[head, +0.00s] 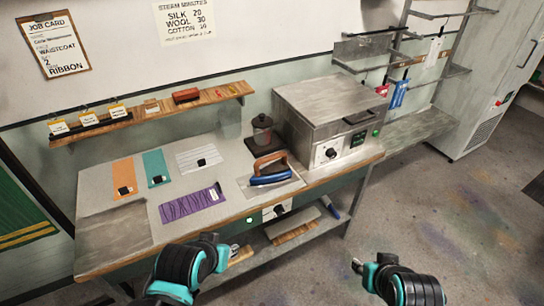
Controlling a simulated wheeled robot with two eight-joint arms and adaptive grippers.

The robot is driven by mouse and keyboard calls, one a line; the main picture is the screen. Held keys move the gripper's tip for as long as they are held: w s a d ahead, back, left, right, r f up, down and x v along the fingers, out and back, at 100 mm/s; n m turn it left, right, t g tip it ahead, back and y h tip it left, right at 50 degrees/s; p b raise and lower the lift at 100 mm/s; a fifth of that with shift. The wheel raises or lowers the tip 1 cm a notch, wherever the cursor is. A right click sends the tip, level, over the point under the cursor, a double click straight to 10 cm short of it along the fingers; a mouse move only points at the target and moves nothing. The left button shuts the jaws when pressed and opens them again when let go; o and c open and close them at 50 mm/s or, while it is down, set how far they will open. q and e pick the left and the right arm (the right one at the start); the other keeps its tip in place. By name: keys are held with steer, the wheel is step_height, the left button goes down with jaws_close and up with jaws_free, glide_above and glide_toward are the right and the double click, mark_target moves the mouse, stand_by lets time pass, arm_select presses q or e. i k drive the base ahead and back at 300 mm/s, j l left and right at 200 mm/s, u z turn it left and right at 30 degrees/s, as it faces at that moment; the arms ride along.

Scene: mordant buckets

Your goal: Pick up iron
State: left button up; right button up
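The iron (271,179), with a dark blue body and a brown handle, rests on a pale plate near the front edge of the workbench. Nothing of mine touches it. My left gripper (240,254) is in front of the bench, below its front edge and to the left of the iron. My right gripper (357,266) is over the floor to the right of the bench front, well away from the iron. Both grippers are small and partly hidden by my own arm links, so their fingers cannot be made out clearly.
Orange, teal, white and purple cloth pieces (191,203) lie to the left. A shelf (222,92) runs along the wall. The floor at right is clear.

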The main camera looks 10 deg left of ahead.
mark_target(278, 172)
steer(key=i+j, duration=0.2)
steer(key=i, duration=0.4)
steer(key=i+j, duration=0.15)
steer(key=i, duration=0.45)
steer(key=i+j, duration=0.25)
